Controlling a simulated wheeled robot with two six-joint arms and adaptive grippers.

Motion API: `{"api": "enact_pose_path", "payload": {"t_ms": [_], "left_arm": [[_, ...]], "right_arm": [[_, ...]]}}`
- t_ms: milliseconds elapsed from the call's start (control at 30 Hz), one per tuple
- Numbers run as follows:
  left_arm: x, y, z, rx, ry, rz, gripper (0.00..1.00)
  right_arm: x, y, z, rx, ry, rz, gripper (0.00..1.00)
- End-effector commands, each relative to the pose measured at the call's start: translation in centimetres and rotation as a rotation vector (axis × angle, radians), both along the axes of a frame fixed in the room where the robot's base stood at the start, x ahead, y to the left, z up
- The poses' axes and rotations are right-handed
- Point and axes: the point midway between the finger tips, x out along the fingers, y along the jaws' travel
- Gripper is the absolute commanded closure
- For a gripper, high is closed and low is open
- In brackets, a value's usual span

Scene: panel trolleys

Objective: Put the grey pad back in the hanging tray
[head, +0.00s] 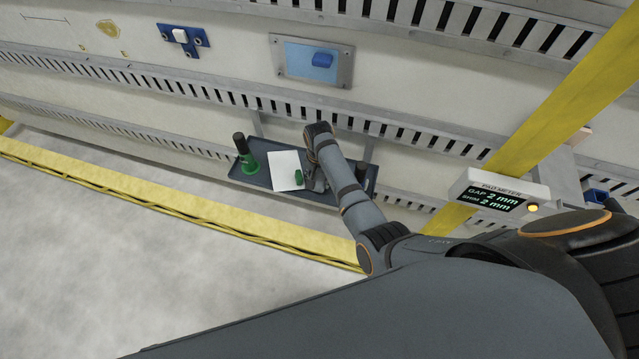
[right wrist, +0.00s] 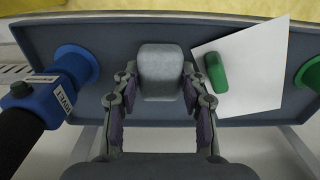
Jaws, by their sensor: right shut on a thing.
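The grey pad (right wrist: 160,70) is a small light grey block with rounded edges. In the right wrist view it sits between the fingertips of my right gripper (right wrist: 159,84), which is shut on it. The dark grey hanging tray (right wrist: 235,22) lies behind the pad; I cannot tell whether the pad touches its floor. In the head view the tray (head: 238,172) hangs low on the panel, and my right gripper (head: 316,180) is over its right part. The pad is hidden there by my arm. My left gripper is in neither view.
The tray holds a white sheet (head: 284,166) with a green piece (head: 299,177) on it, a green-based tool (head: 246,158) at one end and a blue labelled tool (right wrist: 62,92) at the other. A meter (head: 497,195) reads gap 2 mm. A yellow rail (head: 200,213) runs in front.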

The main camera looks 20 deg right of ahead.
Motion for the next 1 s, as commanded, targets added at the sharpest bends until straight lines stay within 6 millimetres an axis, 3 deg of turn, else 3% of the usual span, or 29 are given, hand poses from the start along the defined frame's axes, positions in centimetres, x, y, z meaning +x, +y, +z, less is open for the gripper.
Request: {"api": "enact_pose_path", "payload": {"t_ms": [33, 133, 433, 467, 533, 867, 1000], "left_arm": [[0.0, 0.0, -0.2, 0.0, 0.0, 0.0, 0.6], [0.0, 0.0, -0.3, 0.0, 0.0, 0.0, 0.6], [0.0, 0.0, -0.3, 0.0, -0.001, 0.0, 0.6], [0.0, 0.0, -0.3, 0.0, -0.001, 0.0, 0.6], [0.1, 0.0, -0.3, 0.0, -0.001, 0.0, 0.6], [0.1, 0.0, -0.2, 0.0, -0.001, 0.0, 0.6], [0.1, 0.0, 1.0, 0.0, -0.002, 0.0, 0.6]], "right_arm": [[-0.2, -0.1, -1.2, -0.002, 0.006, 0.0, 0.83], [-0.2, -0.1, -2.4, -0.001, 0.004, -0.001, 0.83], [-0.2, -0.1, -2.7, -0.001, 0.003, -0.002, 0.83], [-0.2, -0.1, -2.7, -0.001, 0.003, -0.002, 0.56], [-0.2, -0.1, -2.7, -0.001, 0.003, -0.002, 0.48], [-0.2, -0.1, -2.5, -0.001, 0.003, -0.002, 0.48], [-0.2, -0.1, -1.4, -0.001, 0.003, -0.001, 0.48]]}}
